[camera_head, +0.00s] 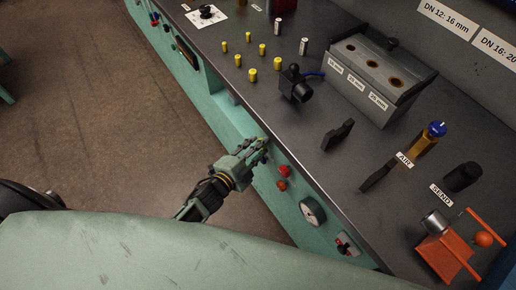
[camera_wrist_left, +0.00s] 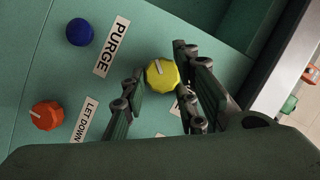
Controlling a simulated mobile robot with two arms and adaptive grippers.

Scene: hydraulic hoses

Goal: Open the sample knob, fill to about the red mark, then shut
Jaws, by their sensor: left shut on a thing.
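In the left wrist view a yellow knob (camera_wrist_left: 162,74) with a pale pointer line sits on the green panel, between the fingers of my left gripper (camera_wrist_left: 158,88). The gripper is shut on this knob. The label beside the knob is mostly hidden by a finger, so I cannot read it. In the head view my left gripper (camera_head: 255,150) is at the green front panel of the bench and hides the knob. I cannot make out a red fill mark or a liquid level. My right gripper is not in view.
A blue knob (camera_wrist_left: 80,32) labelled PURGE and an orange knob (camera_wrist_left: 46,115) labelled LET DOWN sit on the same panel. A round gauge (camera_head: 312,211) is further along the bench front. The dark benchtop (camera_head: 290,120) carries fittings and a grey block (camera_head: 380,78).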

